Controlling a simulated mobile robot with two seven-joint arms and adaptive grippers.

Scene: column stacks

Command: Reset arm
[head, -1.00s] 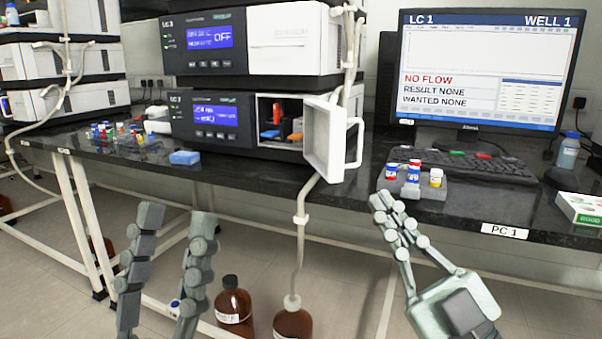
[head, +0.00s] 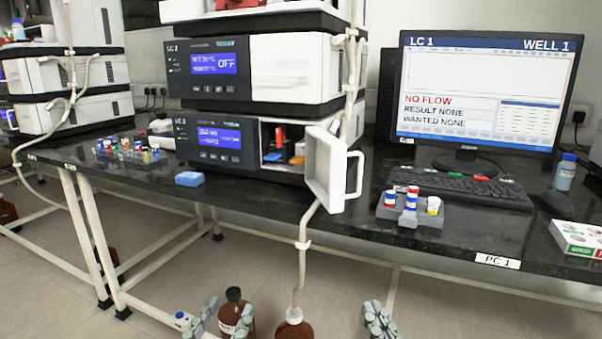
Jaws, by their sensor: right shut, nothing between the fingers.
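My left gripper (head: 224,316) is at the bottom edge of the head view, left of centre. Its two grey-green fingers are apart, and a brown bottle on the floor shows between them. My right gripper (head: 377,316) is at the bottom edge, right of centre. Its fingers are together and nothing shows between them. Only the fingertips of both grippers are in view. Both are below the front edge of the black bench (head: 262,205) in the picture, apart from anything on it.
A white door (head: 322,168) stands open on the lower LC unit (head: 213,146). A grey vial rack (head: 410,211) sits right of it, before the keyboard (head: 457,186). A blue block (head: 189,179) lies near the bench edge. Brown bottles (head: 234,312) stand on the floor.

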